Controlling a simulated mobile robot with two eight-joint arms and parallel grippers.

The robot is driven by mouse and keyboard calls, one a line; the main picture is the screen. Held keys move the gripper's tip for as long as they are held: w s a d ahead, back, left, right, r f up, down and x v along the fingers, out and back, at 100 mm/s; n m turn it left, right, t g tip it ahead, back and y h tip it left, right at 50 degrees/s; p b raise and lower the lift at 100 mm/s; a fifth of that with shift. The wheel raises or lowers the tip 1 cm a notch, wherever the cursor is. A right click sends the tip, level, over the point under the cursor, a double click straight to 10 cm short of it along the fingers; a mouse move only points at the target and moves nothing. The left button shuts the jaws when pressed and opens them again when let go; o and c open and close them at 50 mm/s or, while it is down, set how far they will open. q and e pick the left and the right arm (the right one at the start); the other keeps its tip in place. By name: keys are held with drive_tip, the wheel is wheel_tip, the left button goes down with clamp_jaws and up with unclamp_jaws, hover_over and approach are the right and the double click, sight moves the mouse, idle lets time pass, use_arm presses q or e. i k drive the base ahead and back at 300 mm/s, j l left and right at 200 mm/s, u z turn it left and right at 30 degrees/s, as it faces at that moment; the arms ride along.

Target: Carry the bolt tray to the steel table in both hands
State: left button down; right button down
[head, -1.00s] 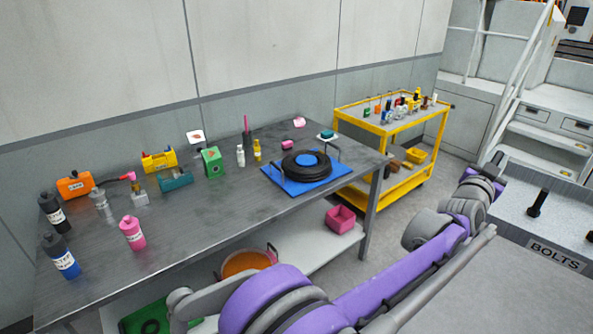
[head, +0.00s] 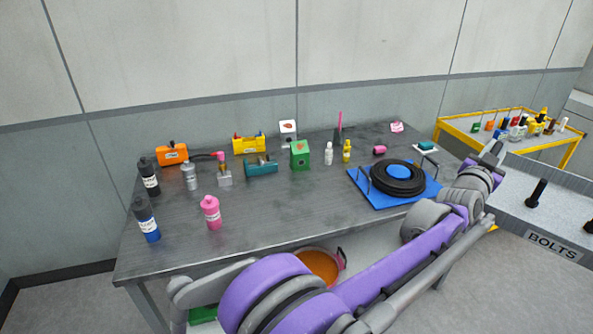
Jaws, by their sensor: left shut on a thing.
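The bolt tray (head: 505,190) is a grey tray with a "BOLTS" label on its front, cut off by the right edge of the head view. Dark bolts (head: 537,193) stand up in it. My left gripper (head: 494,153) is shut on the tray's far left end; its fingertips are small and partly hidden. My right gripper is out of view. The steel table (head: 275,210) stands ahead and to the left, with the tray apart from it, off its right end.
The tabletop holds several bottles, an orange box (head: 172,155), a green box (head: 300,156) and, at its right, a black coil (head: 397,178) on a blue mat. The front middle is clear. A yellow trolley (head: 455,133) with bottles stands behind the tray. An orange bowl (head: 318,266) sits under the table.

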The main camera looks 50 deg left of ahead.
sight(300, 205)
drive_tip(key=i+j+u, duration=0.15)
drive_tip(key=u, duration=0.3)
drive_tip(key=i+j+u, duration=0.2)
drive_tip(key=u, duration=0.25)
drive_tip(key=i+u, duration=0.25)
drive_tip(key=u, duration=0.2)
drive_tip(key=i+u, duration=0.25)
drive_tip(key=u, duration=0.2)
